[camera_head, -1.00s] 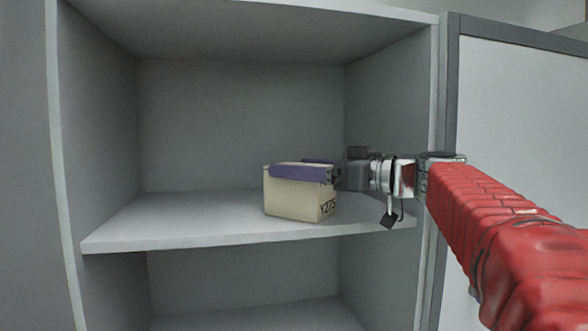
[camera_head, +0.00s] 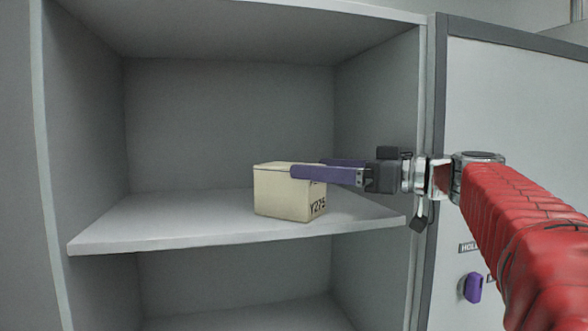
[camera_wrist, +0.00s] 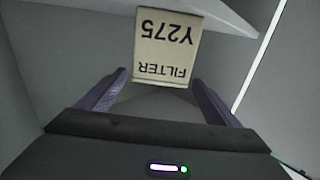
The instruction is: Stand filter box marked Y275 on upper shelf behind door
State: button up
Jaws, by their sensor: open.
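The cream filter box (camera_head: 280,194) marked Y275 stands upright on the upper shelf (camera_head: 150,225) of the grey cabinet. In the wrist view the box (camera_wrist: 166,50) shows the words FILTER and Y275 upside down, beyond the fingertips. My gripper (camera_head: 308,167) has purple fingers and is open, to the right of the box. Its fingertips overlap the box's upper right part in the head view. In the wrist view the fingers (camera_wrist: 158,88) are spread wide, with nothing held between them. The cabinet door (camera_head: 515,130) is swung open at the right.
The shelf is bare to the left of the box. The cabinet's right side wall (camera_head: 378,110) is close beside my gripper. A lower compartment (camera_head: 235,280) looks empty. A purple knob (camera_head: 472,288) sits low on the door, below a partly hidden label.

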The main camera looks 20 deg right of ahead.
jog(key=v, duration=0.5)
jog(key=shift+s, duration=0.1)
dwell(0.7)
jog(key=shift+s, duration=0.1)
